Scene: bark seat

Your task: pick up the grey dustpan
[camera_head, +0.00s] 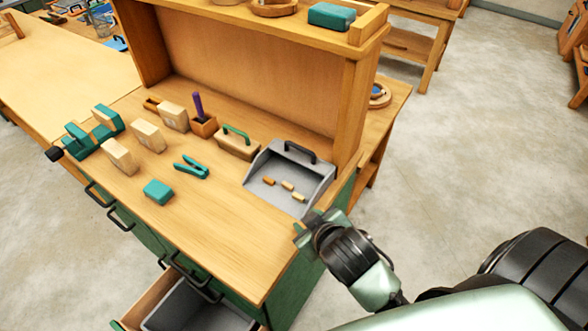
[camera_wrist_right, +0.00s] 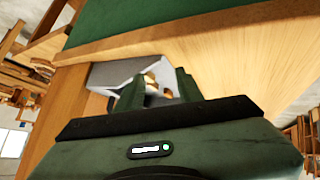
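The grey dustpan (camera_head: 312,180) lies on the right end of the wooden workbench top, with a dark arched handle (camera_head: 300,151) at its back edge. Several small brown and tan pieces (camera_head: 287,185) lie in it. My right gripper (camera_head: 308,228) is just off the bench's edge, near the dustpan's front right corner. In the right wrist view its two green fingers (camera_wrist_right: 158,88) are apart, with the dustpan (camera_wrist_right: 108,74) beyond them and nothing clearly gripped. The handle is not clear in that view. My left gripper is not in view.
A wooden shelf panel (camera_head: 240,55) rises behind the dustpan, its upright (camera_head: 355,110) close to it. Teal clamps (camera_head: 192,167), wooden blocks (camera_head: 148,136) and a wooden brush (camera_head: 238,143) stand to the left. An open drawer (camera_head: 195,305) juts out below. Front bench top is clear.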

